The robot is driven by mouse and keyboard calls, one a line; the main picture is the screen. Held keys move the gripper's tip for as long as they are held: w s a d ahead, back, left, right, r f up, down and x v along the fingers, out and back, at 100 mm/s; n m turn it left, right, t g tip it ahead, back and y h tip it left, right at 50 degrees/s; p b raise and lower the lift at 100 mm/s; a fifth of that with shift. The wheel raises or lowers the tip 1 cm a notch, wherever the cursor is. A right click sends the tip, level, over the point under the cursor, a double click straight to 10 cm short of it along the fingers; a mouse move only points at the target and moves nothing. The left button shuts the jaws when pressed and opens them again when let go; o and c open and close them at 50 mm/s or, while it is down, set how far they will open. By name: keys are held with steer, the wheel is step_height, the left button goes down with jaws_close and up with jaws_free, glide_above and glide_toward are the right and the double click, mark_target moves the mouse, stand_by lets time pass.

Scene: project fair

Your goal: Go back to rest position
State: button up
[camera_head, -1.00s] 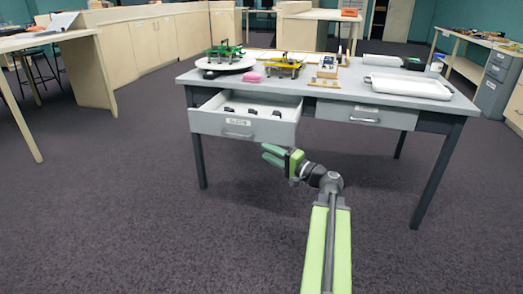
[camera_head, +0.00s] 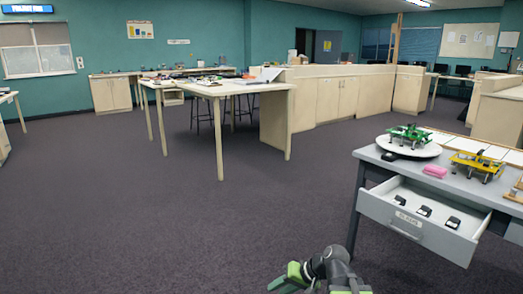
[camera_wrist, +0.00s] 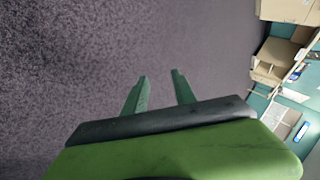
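My gripper (camera_wrist: 160,78) shows in the wrist view with its two green fingers apart and nothing between them, over bare carpet. In the head view only part of my gripper (camera_head: 286,280) shows at the bottom edge, left of the grey desk (camera_head: 374,158) and apart from it. The desk's left drawer (camera_head: 418,228) is pulled open, with several small black items inside, the middle one (camera_head: 424,211) among them.
A green model (camera_head: 408,134) stands on a white round stand, beside a pink block (camera_head: 435,171) and a yellow model (camera_head: 478,162). A light wooden table (camera_head: 219,91) stands further back. The carpet (camera_head: 130,210) at left and centre is clear.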

steer(key=s+d+f+g+h+p, duration=0.25)
steer(key=s+d+h, duration=0.45)
steer(key=d, duration=0.4)
step_height(320, 180, up, 36)
steer(key=p, duration=3.5)
steer(key=shift+w+a+f+g+p, duration=0.15)
steer(key=shift+w+g+p, duration=0.1)
steer(key=shift+g+p, duration=0.1)
